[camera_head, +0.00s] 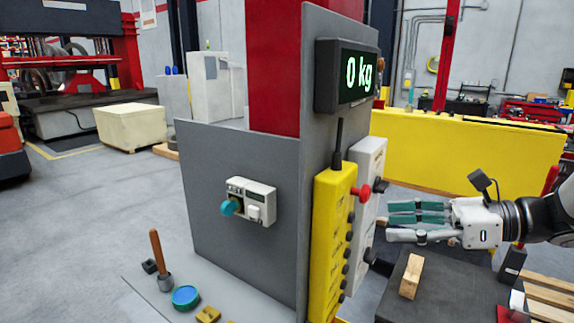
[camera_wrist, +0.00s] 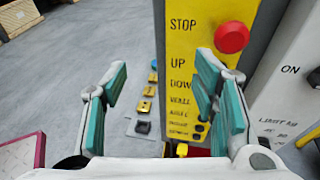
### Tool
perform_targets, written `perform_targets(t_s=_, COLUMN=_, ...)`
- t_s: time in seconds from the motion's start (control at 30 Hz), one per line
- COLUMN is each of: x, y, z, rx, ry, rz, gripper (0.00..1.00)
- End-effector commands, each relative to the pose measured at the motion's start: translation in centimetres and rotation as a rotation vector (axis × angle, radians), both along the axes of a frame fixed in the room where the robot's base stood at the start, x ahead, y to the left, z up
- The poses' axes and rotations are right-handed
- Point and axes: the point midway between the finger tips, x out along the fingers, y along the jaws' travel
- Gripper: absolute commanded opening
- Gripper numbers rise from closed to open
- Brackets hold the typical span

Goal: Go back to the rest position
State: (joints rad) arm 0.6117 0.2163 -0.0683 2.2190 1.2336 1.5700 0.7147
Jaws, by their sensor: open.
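My gripper (camera_head: 405,221) is at the right of the head view, reaching left above a dark table, with its teal-padded fingers apart and nothing between them. That box has a red knob (camera_wrist: 232,37) and printed words such as STOP, UP and DOWN. In the head view the yellow control box (camera_head: 328,240) is mounted on the grey panel, left of my gripper, with its red knob (camera_head: 361,192) on the side. The fingers appear apart from the box.
A wooden block (camera_head: 411,277) lies on the dark table (camera_head: 440,290) below my gripper. A grey panel (camera_head: 240,160) carries a display (camera_head: 347,76) reading 0 kg and a valve unit (camera_head: 249,201). Open floor lies left.

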Motion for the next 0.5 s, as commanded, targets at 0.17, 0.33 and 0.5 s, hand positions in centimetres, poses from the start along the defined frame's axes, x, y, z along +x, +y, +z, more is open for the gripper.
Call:
perform_targets(t_s=0.17, x=-5.3, y=5.7, z=-1.3, rx=-0.377, ry=-0.163, rz=0.298, gripper=0.54)
perform_targets(t_s=0.33, x=-10.0, y=7.3, z=-3.0, rx=-0.727, ry=-0.368, rz=0.58, gripper=0.54)
perform_targets(t_s=0.5, x=-13.1, y=6.6, z=-4.1, rx=-1.071, ry=-0.614, rz=0.86, gripper=0.54)
